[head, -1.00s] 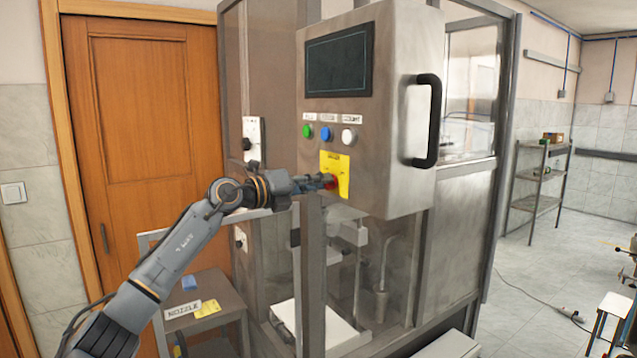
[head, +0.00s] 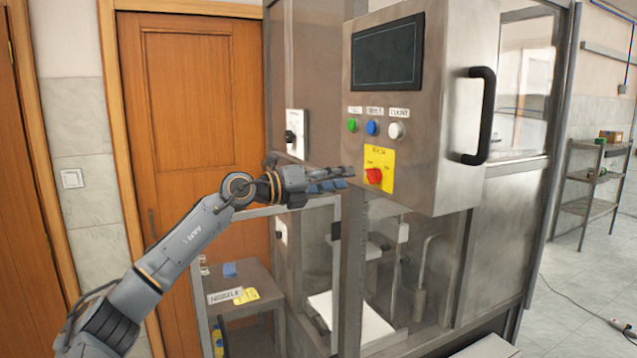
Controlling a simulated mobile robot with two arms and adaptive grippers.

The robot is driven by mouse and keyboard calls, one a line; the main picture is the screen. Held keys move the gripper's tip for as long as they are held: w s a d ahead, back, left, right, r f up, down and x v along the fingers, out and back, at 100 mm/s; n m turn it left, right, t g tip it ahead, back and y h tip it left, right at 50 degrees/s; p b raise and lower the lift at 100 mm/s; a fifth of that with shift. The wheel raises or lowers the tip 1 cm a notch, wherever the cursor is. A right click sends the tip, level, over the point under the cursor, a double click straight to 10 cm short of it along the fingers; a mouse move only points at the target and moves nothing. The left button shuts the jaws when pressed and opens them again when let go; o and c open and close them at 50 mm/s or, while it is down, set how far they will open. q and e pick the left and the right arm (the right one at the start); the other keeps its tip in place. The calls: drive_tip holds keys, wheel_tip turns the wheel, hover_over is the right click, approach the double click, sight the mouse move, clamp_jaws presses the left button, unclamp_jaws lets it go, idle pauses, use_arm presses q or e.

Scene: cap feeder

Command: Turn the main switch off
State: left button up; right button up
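The main switch is a red rotary knob (head: 374,176) on a yellow plate (head: 388,158) low on the front of the steel control box (head: 440,120). The knob is in plain view and nothing touches it. Its handle looks turned roughly sideways, but the small lettering around it is too blurred to read. My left gripper (head: 340,179) is just left of the knob, apart from it, pointing towards it. Its two fingers lie one above the other with a small gap, and they hold nothing. My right gripper is out of view.
Above the switch are green (head: 351,125), blue (head: 372,128) and white (head: 396,130) buttons and a dark screen (head: 387,53). A black handle (head: 482,115) sticks out at the box's right. Below left stands a small table (head: 243,275) with a nozzle label.

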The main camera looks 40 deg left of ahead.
use_arm(q)
drive_tip(key=shift+v, duration=2.9)
